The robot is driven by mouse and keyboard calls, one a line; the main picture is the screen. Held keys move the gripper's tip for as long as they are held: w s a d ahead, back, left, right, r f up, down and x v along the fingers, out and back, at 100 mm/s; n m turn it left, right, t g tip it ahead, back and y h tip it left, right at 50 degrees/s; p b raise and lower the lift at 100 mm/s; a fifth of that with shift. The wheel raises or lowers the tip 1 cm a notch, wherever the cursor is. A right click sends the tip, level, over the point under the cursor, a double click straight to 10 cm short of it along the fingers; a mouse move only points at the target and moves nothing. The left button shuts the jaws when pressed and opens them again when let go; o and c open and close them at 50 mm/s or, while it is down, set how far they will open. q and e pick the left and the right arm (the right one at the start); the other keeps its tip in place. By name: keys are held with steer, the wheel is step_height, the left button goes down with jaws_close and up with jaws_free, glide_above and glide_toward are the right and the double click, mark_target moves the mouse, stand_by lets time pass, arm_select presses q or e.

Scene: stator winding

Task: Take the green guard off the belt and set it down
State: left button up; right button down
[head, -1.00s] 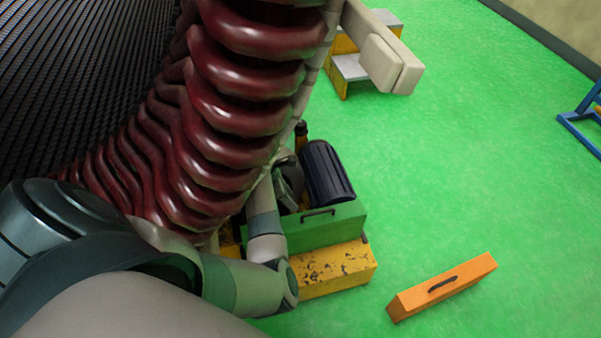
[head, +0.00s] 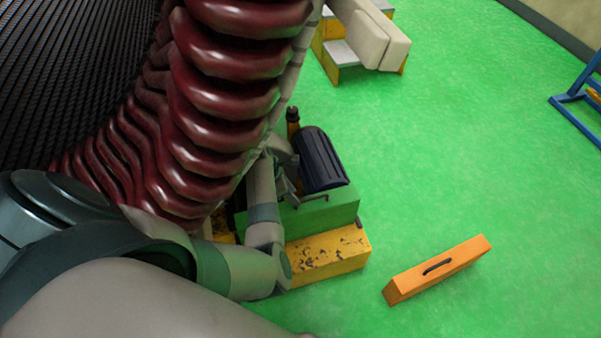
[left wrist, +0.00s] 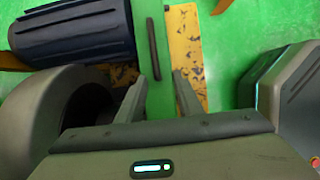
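The green guard (head: 330,212) is a box with a dark handle (head: 312,198) on top. It sits on the yellow base beside a dark ribbed motor (head: 320,160). The belt cannot be made out. My left gripper (head: 291,190) is at the handle, partly hidden by my own arm. In the left wrist view, the left gripper's two fingers (left wrist: 160,95) stand apart, with the guard (left wrist: 178,65) and its handle (left wrist: 152,48) just ahead of the gap. Contact cannot be told. My right gripper is not in view.
An orange box with a handle (head: 437,268) lies on the green floor to the right. Dark red coils (head: 225,90) rise close on the left. A yellow step (head: 335,65) stands at the back. The floor right of the yellow base (head: 325,255) is mostly open.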

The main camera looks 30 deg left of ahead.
arm_select(q)
steer(key=shift+f, duration=0.1)
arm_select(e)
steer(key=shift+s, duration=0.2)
arm_select(q)
steer(key=x, duration=0.4)
steer(key=shift+w+a+f+b, duration=0.15)
steer(key=shift+a+b, duration=0.2)
steer(key=shift+b, duration=0.05)
steer(key=shift+d+f, duration=0.1)
steer(key=shift+f, duration=0.15)
steer(key=shift+w, duration=0.1)
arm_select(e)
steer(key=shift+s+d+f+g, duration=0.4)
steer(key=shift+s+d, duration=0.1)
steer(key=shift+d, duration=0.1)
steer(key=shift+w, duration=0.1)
arm_select(q)
steer(key=c, duration=0.7)
steer(key=shift+w, duration=0.1)
jaws_close()
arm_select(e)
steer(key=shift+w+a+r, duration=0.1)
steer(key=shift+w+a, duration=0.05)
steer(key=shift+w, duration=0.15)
